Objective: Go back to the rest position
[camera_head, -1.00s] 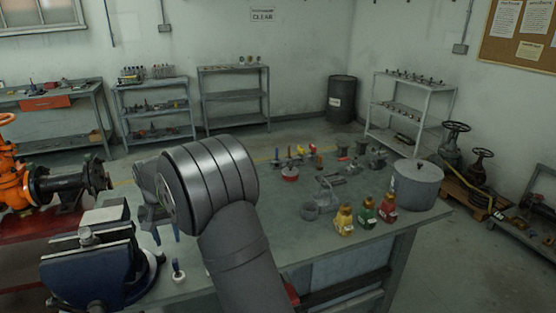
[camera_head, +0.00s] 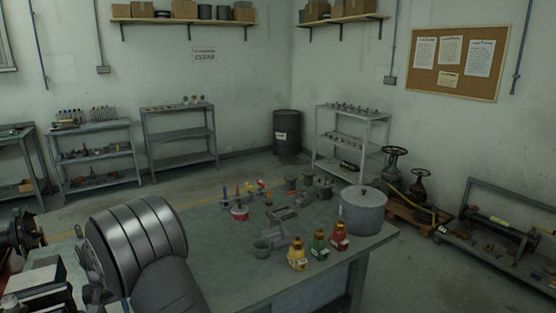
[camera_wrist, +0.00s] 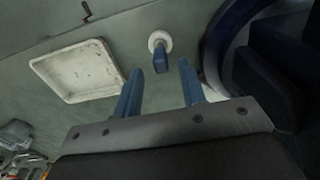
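My gripper (camera_wrist: 158,92) shows in the wrist view with its two blue fingers apart and nothing between them. It hangs over the bench top (camera_wrist: 115,28). A small blue-handled piece with a white round base (camera_wrist: 159,42) stands on the bench just beyond the fingertips, apart from them. A shallow white tray (camera_wrist: 78,72) lies to its left. In the head view my arm is at the lower left, and its round grey joint hides the gripper.
A blue vise (camera_wrist: 228,40) is close on the right in the wrist view. On the bench in the head view are a grey lidded pot (camera_head: 362,212), yellow (camera_head: 297,256), green (camera_head: 319,243) and red (camera_head: 340,237) bottles, and small parts. The bench middle (camera_head: 215,245) is clear.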

